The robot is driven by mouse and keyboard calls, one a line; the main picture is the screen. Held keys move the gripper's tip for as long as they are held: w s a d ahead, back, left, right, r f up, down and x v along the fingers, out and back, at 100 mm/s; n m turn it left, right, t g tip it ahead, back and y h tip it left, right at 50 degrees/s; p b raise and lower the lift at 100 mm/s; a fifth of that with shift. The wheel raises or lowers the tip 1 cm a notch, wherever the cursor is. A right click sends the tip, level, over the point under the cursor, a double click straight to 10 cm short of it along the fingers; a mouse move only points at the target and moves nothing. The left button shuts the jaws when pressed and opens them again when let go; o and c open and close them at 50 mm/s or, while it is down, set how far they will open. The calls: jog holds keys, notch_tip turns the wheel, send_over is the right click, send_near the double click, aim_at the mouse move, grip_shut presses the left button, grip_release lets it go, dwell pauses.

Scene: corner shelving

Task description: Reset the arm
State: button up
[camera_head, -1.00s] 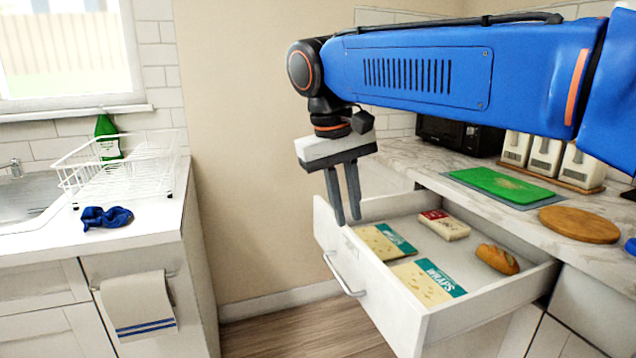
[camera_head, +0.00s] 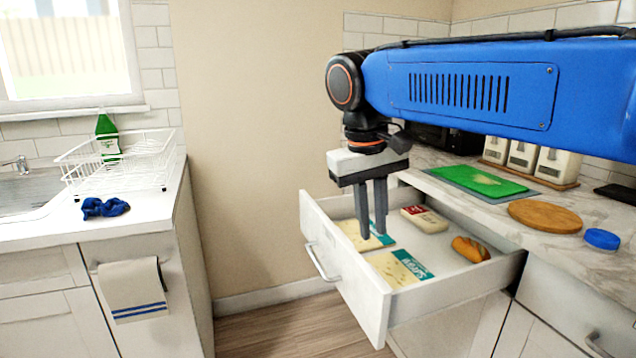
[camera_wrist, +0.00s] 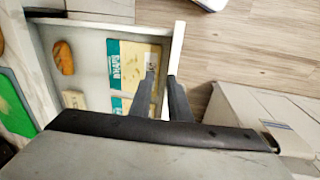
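My gripper (camera_head: 372,233) points down over the open drawer, with its arm reaching in from the right. Its two fingers are apart with nothing between them. In the wrist view my gripper (camera_wrist: 165,82) also shows a gap between the fingers, with the drawer beneath. The white drawer (camera_head: 350,290) is pulled out. It holds wraps packs (camera_head: 398,268), a small white and red pack (camera_head: 424,218) and a bread roll (camera_head: 470,249). One wraps pack is partly hidden behind the fingers.
The right counter carries a green cutting board (camera_head: 480,180), a round wooden board (camera_head: 545,216), a blue lid-like disc (camera_head: 602,239) and white canisters (camera_head: 523,155). At left are a dish rack (camera_head: 115,165), a blue cloth (camera_head: 105,208) and a towel (camera_head: 133,291). Floor shows between the cabinets.

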jog(key=s+d+f+m+t, duration=0.1)
jog(key=s+d+f+t, duration=0.1)
jog(key=s+d+f, duration=0.6)
jog(key=s+d+f+m+t+y, duration=0.1)
jog(key=s+d+f+m, duration=0.1)
jog(key=s+d+f, duration=0.5)
jog(key=shift+s+d+f+m+t+y, duration=0.35)
jog(key=shift+d+f, duration=1.65)
jog(key=shift+f, duration=0.8)
jog(key=shift+o, duration=0.2)
